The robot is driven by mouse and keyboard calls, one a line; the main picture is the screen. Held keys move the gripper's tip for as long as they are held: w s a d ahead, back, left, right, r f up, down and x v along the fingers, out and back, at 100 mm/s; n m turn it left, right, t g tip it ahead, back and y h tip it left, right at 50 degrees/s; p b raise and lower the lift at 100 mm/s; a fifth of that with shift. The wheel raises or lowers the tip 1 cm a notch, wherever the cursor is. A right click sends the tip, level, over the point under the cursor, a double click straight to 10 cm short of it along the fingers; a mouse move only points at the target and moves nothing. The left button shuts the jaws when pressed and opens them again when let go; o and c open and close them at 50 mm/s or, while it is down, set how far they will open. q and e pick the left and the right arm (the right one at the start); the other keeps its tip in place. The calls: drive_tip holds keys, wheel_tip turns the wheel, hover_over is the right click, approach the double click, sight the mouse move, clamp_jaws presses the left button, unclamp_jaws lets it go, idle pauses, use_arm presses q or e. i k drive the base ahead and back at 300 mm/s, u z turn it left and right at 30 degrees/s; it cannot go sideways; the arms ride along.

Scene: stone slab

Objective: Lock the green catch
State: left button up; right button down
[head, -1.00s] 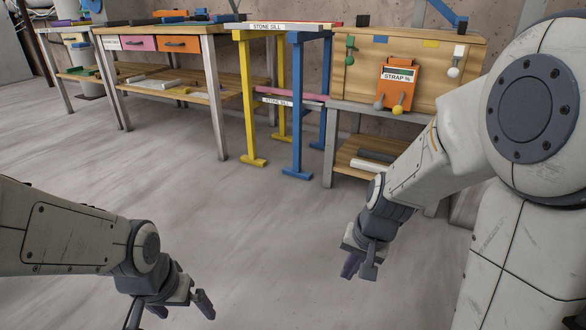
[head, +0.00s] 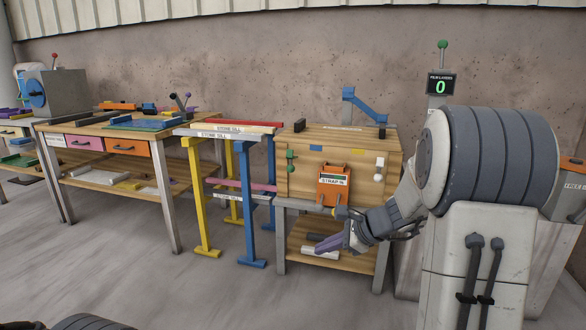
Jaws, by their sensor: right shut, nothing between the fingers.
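The green catch (head: 290,160) is on the left of the front face of a wooden crate (head: 335,140). Its knob appears to hang below its upper part; whether it is locked cannot be told. My right gripper (head: 328,244) is shut and empty. It appears below and to the right of the catch, in front of the table's lower part, apart from the catch. My left gripper is out of view; only a dark part of my arm shows at the bottom left.
An orange strap panel (head: 333,185) and a white catch (head: 379,168) are also on the crate's front. The crate stands on a table (head: 283,235). Yellow (head: 200,205) and blue (head: 246,220) trestles stand left of it. Floor in front is clear.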

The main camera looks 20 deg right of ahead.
sight(291, 167)
drive_tip(key=z, duration=0.6)
drive_tip(key=i, duration=2.05)
drive_tip(key=u, duration=0.45)
